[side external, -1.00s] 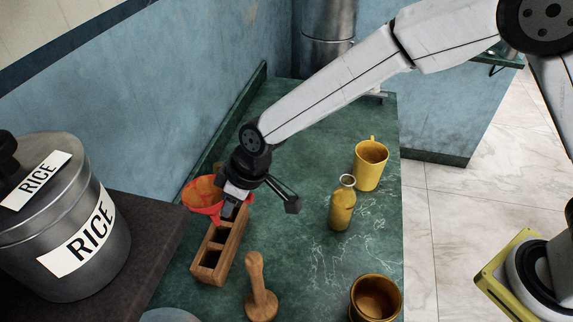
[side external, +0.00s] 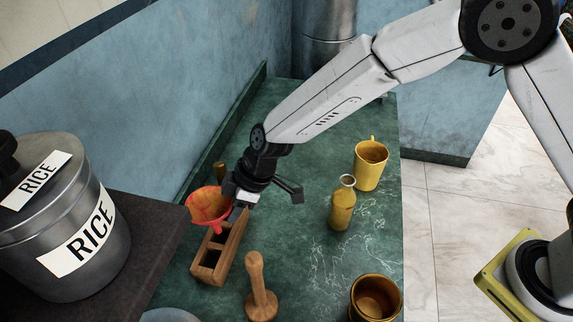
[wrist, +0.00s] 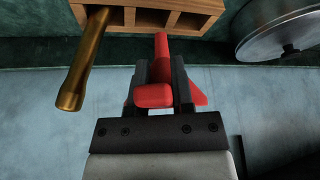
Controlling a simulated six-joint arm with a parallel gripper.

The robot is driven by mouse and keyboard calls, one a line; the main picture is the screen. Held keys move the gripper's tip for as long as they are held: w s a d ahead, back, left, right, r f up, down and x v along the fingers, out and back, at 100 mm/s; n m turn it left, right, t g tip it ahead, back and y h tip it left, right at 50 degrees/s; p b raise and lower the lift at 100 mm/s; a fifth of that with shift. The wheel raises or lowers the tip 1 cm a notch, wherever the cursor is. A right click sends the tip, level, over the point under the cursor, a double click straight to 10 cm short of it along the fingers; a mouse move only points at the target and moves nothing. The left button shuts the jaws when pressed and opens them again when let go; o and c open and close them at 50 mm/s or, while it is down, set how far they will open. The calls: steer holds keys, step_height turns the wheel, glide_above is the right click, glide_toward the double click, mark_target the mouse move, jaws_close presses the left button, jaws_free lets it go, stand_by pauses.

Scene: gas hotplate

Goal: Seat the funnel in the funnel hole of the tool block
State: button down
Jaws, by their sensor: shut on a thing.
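My gripper (side external: 234,199) is shut on the red funnel (side external: 208,207) and holds it at the wooden tool block. The funnel's wide mouth faces up and its spout points down toward the block. The tool block (side external: 234,250) stands on the green counter with square openings on top. In the wrist view, the funnel (wrist: 154,95) sits between the fingers of my gripper (wrist: 159,68), and its spout reaches toward the block (wrist: 205,6) near its openings. I cannot tell whether the spout tip is in or above a hole.
A brown handle-like tool (wrist: 86,65) stands at the block's far end. A wooden pestle (side external: 259,288), yellow bottle (side external: 342,208), yellow mug (side external: 370,168) and brown cup (side external: 376,298) stand on the counter. A rice canister (side external: 75,235) is at left. The counter between block and bottle is clear.

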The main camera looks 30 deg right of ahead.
mark_target(234, 234)
steer(key=shift+w+d+f+n, duration=0.2)
steer(key=shift+w+f+n, duration=0.1)
steer(key=shift+f+n, duration=0.4)
steer(key=shift+f, duration=0.3)
stand_by(0.3)
steer(key=shift+f, duration=1.9)
steer(key=shift+f, duration=0.75)
stand_by(0.7)
steer(key=shift+c, duration=2.1)
jaws_free()
steer(key=shift+d+r, duration=0.1)
steer(key=shift+r, duration=0.05)
